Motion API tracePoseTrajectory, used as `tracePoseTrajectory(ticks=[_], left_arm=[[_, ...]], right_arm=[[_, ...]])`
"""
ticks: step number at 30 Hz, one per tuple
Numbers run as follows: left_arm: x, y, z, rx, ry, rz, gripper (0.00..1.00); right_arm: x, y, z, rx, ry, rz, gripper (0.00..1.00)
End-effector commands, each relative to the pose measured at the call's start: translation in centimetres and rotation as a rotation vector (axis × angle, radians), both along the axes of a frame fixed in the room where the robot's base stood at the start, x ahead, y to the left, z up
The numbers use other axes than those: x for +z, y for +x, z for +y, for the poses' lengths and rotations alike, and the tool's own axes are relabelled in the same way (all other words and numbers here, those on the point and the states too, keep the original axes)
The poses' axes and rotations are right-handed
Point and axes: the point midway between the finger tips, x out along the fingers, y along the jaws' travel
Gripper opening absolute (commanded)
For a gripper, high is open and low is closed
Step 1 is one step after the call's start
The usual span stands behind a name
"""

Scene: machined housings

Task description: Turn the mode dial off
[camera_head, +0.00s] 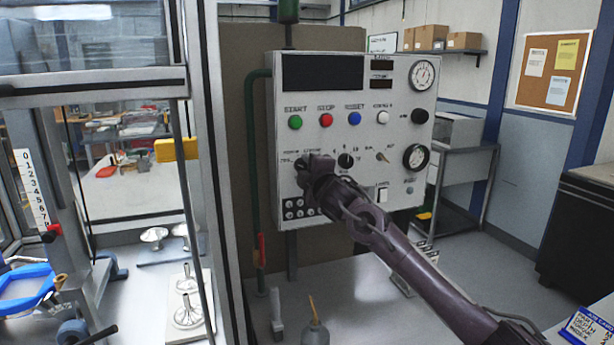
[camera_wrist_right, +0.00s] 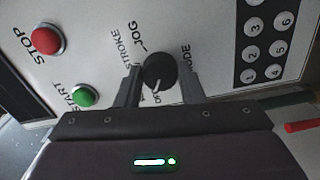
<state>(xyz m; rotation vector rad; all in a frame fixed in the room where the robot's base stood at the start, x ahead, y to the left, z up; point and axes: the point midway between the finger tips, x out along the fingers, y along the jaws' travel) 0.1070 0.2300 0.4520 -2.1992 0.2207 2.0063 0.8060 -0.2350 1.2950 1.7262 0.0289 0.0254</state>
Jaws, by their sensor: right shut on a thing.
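The mode dial is a round black knob (camera_wrist_right: 160,71) with a white pointer line, in the middle of the right wrist view. Labels around it read STROKE, JOG and MODE, with one partly covered. My right gripper (camera_wrist_right: 158,84) has a finger on each side of the dial and is shut on it. In the head view the right gripper (camera_head: 312,170) is at the left part of the white control panel (camera_head: 290,235) and hides the dial. My left gripper is not in view.
Green START (camera_head: 295,122), red STOP (camera_head: 326,120) and blue RESET (camera_head: 355,118) buttons sit above the gripper. A numbered keypad (camera_wrist_right: 267,50) is close beside the dial. Another black knob (camera_head: 345,160) is just right. A glass-sided enclosure stands left; a bottle (camera_head: 314,332) stands below.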

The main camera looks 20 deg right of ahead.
Motion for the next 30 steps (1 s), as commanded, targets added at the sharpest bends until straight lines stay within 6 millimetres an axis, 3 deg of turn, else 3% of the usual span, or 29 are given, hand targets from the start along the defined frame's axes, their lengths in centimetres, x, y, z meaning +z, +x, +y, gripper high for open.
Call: tracePoseTrajectory(ticks=[11, 27, 28, 30], left_arm=[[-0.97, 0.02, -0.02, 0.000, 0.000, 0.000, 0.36], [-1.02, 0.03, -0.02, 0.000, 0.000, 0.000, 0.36], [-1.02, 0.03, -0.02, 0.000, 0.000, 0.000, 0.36], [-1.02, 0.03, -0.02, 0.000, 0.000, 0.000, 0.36]], right_arm=[[-0.18, 0.01, 0.00, 0.000, -0.153, -0.002, 0.12], [-0.15, 0.01, 0.04, 0.002, -0.174, -0.002, 0.12], [-0.15, 0.01, 0.04, 0.002, -0.174, -0.002, 0.39], [-0.15, 0.01, 0.04, 0.001, -0.173, -0.003, 0.48]])
